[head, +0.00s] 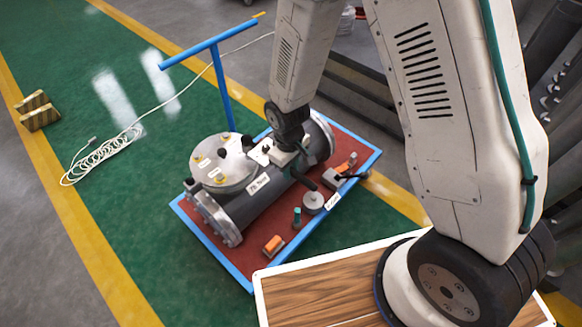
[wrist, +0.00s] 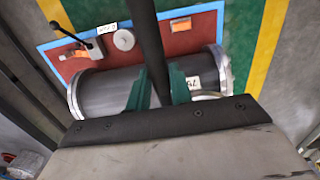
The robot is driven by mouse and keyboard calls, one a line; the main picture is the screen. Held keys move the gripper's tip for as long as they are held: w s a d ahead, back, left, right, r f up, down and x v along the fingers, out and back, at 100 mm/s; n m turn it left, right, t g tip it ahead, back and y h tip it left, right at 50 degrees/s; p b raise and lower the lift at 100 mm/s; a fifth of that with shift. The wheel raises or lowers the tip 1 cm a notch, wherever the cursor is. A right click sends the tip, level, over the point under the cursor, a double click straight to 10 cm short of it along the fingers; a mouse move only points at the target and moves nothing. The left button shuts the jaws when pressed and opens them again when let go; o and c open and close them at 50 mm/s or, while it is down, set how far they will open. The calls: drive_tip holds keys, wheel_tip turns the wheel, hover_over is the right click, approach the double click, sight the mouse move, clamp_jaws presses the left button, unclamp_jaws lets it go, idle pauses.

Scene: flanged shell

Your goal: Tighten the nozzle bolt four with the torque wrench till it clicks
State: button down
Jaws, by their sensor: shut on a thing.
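The grey flanged shell (head: 250,205) lies on the red bed of a blue-framed cart, and it also shows in the wrist view (wrist: 105,90). Its round nozzle flange (head: 222,165) faces up at the left, with yellow and dark bolt spots around the rim; I cannot tell which is bolt four. My gripper (head: 286,163) is above the shell, just right of the nozzle. In the wrist view its green fingers (wrist: 160,92) are shut on a long dark bar, apparently the torque wrench (wrist: 150,40). The wrench's working end is hidden.
The cart's blue handle (head: 215,75) rises behind the shell. On the red bed (head: 250,257) are an orange block (head: 273,245), a green-topped peg (head: 297,217), a grey disc (head: 313,201) and a levered device (head: 340,175). A wooden top (head: 310,298) is in front. Coiled white cable (head: 100,155) lies left.

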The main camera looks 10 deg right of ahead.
drive_tip(key=shift+f, duration=1.35)
idle(0.3)
drive_tip(key=s+a+m, duration=0.3)
drive_tip(key=a+m, duration=0.5)
drive_tip(key=a, duration=0.3)
drive_tip(key=shift+a, duration=0.35)
idle(1.4)
drive_tip(key=shift+d+f, duration=0.1)
drive_tip(key=shift+d, duration=0.1)
drive_tip(key=shift+s+d+n, duration=0.1)
drive_tip(key=shift+d+n, duration=0.5)
drive_tip(key=shift+d, duration=0.1)
